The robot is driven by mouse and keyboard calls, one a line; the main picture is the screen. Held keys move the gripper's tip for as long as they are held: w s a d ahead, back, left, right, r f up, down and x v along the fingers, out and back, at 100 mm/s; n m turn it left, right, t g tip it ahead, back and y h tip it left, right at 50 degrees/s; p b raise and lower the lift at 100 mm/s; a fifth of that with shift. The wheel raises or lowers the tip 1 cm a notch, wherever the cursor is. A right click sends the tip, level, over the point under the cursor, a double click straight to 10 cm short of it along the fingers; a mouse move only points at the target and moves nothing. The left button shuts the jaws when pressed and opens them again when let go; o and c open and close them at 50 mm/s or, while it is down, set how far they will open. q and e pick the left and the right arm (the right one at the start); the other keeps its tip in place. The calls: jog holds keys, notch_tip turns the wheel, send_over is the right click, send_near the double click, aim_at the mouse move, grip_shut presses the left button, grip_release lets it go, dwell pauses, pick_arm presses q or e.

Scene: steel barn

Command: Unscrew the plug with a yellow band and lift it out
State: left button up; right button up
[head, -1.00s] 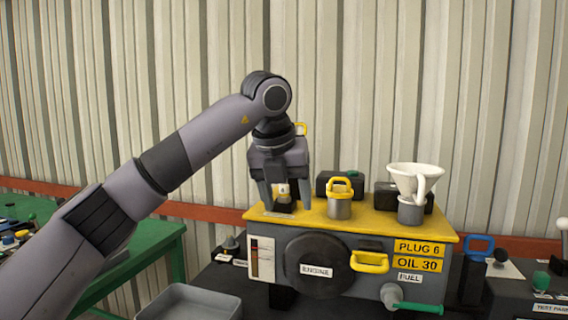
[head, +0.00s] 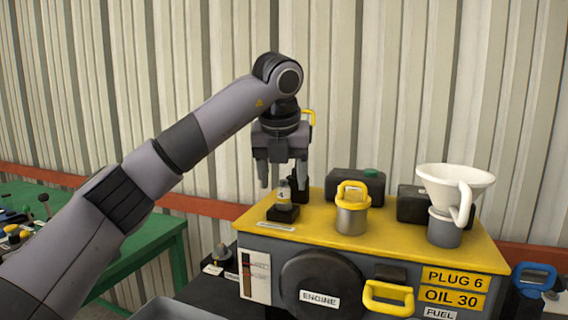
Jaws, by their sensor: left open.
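A small pale plug (head: 284,193) stands upright in a dark square base (head: 283,213) at the left end of the yellow engine top (head: 318,228). A yellow band on it is too small to make out. My left gripper (head: 283,180) points down just above the plug, open, with its two fingers apart on either side of the plug's upper end. Neither finger clearly touches it. My right gripper is not in view.
Right of the plug stands a grey cylinder with a yellow handle (head: 351,212), then a white funnel (head: 452,187) on a grey neck. Dark boxes (head: 355,186) sit behind. A green table (head: 140,242) is at left and a grey tray (head: 180,311) at the front.

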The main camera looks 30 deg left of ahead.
aim_at(284, 201)
pick_arm(q)
jog(key=shift+x, duration=2.05)
jog(key=c, duration=1.1)
jog(key=n+p, duration=0.1)
jog(key=n, duration=0.1)
jog(key=n+g+y, duration=0.1)
jog(key=n, duration=0.2)
jog(key=shift+r+g+p, duration=0.1)
jog(key=shift+g+p, duration=0.2)
jog(key=shift+p, duration=0.1)
jog(key=shift+c, duration=0.2)
jog(key=n+y, duration=0.1)
jog(key=n, duration=0.2)
jog(key=shift+g, duration=0.4)
jog(key=n+g, duration=0.1)
jog(key=n, duration=0.3)
jog(key=shift+g, duration=0.3)
jog(key=n+g, duration=0.2)
jog(key=n, duration=0.4)
jog(key=shift+n, duration=0.3)
